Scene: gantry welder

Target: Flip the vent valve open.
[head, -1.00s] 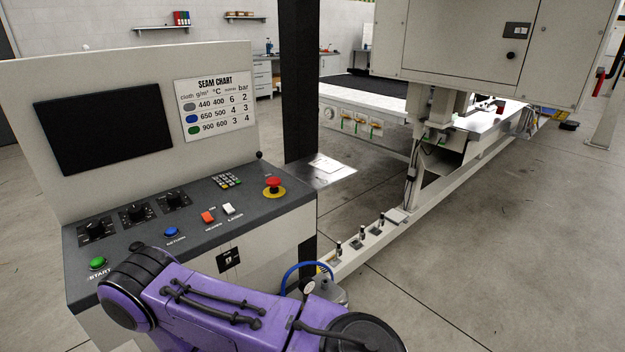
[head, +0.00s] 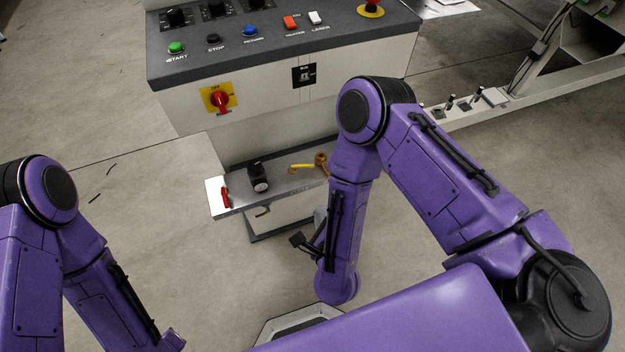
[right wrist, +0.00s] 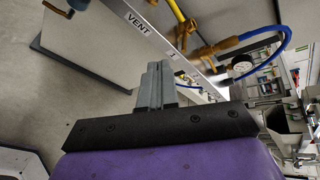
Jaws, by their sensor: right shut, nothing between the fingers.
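The vent valve appears to be the brass valve with a yellow lever (head: 303,167) on the small shelf below the console. The lever lies roughly flat, pointing left. In the right wrist view a VENT label (right wrist: 138,22) is on the shelf's edge, and the yellow lever (right wrist: 177,10) and brass body (right wrist: 186,28) show behind it. My right gripper (right wrist: 156,68) is shut and empty, its fingers pointing towards the shelf edge, with no contact visible. My left gripper is out of view.
The shelf (head: 285,186) also carries a black knob with a gauge (head: 259,177) and a red lever (head: 226,197). The console (head: 270,95) overhangs behind it. In the right wrist view a blue hose (right wrist: 262,65) and gauge (right wrist: 241,66) sit beyond the valve. Floor left of the shelf is clear.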

